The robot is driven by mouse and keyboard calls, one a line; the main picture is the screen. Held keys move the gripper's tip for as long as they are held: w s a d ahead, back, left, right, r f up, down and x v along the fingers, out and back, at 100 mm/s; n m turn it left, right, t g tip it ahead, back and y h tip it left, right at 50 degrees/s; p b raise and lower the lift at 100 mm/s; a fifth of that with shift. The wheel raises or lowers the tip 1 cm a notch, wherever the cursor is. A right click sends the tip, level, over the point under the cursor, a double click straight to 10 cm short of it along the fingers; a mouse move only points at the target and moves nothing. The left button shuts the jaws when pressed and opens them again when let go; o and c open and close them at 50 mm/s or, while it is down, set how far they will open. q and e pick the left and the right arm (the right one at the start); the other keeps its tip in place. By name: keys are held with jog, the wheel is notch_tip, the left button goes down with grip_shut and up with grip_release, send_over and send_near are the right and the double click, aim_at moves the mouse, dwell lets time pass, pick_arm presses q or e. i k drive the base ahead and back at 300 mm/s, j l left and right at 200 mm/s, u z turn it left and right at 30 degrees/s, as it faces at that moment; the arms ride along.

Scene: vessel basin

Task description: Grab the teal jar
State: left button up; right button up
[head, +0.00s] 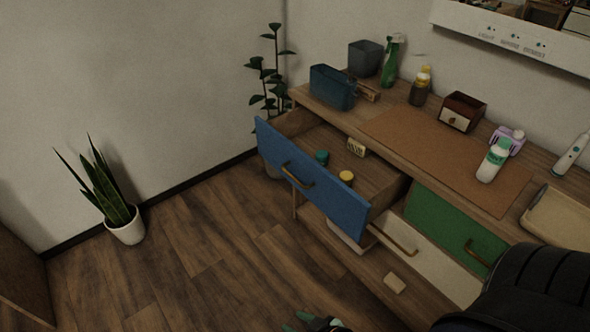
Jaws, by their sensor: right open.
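A small teal jar (321,157) stands inside the pulled-out drawer with the blue front (312,182), towards its left side. A small jar with a yellow top (346,177) stands nearer the drawer's right side. My right gripper (317,323) shows only in part at the bottom edge, open, well below and in front of the drawer and apart from the jar. My left gripper is not in view.
A cream labelled box (356,147) is at the drawer's back. The wooden counter (378,112) above holds a blue bin (333,87), bottles and a small drawer box (462,111). A potted plant (125,226) stands left; floor between is clear.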

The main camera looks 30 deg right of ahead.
aim_at(322, 156)
jog(key=z, duration=1.35)
